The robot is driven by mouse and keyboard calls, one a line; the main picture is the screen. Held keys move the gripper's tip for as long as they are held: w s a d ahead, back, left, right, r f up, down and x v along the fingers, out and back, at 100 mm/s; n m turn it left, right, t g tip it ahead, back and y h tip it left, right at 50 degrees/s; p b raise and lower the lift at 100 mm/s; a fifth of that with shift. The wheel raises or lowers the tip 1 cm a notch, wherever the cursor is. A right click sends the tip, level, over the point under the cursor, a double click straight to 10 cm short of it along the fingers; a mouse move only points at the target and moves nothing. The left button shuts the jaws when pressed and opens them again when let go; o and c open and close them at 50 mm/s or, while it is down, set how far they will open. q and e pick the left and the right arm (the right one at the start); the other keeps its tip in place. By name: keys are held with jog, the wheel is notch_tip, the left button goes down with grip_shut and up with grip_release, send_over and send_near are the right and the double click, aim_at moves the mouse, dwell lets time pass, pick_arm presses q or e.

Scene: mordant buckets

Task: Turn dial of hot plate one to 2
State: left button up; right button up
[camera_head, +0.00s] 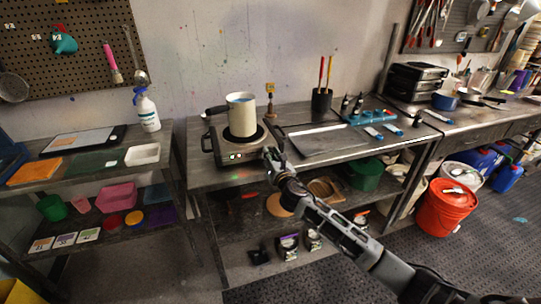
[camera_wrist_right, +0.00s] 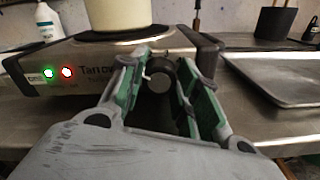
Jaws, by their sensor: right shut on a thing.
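The hot plate (camera_head: 215,150) stands on the metal table with a cream pot (camera_head: 240,116) on top. In the right wrist view, its steel front (camera_wrist_right: 92,68) shows a green light and a red light at the left. My right gripper (camera_head: 271,156) is at the front right of the hot plate. In the right wrist view, the right gripper (camera_wrist_right: 165,82) has its green-padded fingers on either side of the round dark dial (camera_wrist_right: 160,73) and is shut on it. The dial's number marks cannot be read. My left gripper is not in view.
A flat metal tray (camera_head: 325,140) lies right of the hot plate, with a dark cup (camera_head: 321,102) holding tools behind it. A spray bottle (camera_head: 147,111) stands on the left shelf. A red bucket (camera_head: 444,207) is on the floor at right.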

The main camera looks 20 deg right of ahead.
jog(key=shift+m, duration=3.4)
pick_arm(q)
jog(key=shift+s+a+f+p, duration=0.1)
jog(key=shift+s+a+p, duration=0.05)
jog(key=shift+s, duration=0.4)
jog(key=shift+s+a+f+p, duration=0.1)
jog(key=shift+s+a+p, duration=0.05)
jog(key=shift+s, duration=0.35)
pick_arm(e)
jog(key=shift+d+f+m, duration=0.1)
jog(key=shift+m, duration=0.5)
jog(key=o, duration=1)
